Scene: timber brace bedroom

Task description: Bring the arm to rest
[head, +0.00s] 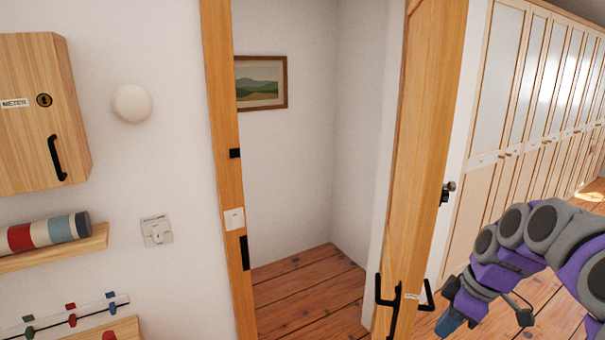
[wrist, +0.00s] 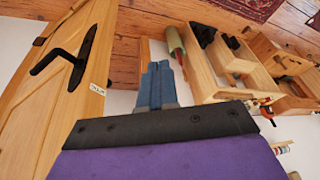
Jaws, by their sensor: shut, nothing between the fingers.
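My arm (head: 545,225), purple and grey, is bent at the lower right of the head view. My gripper (head: 448,324) points down, just right of the open wooden door (head: 428,165) and its black handle (head: 428,296). In the wrist view the blue fingers of my gripper (wrist: 157,80) are together and empty. The door (wrist: 65,70) with a black lever handle (wrist: 62,62) is to their left there. The fingers appear apart from the door. The outermost part of the arm is cut off by the picture's right edge.
A doorway with a plank floor (head: 307,295) opens in the middle. Pale cupboards (head: 510,100) line the right side. A wooden meter box (head: 40,110) and a shelf (head: 50,252) with a striped roll (head: 45,232) are on the left wall.

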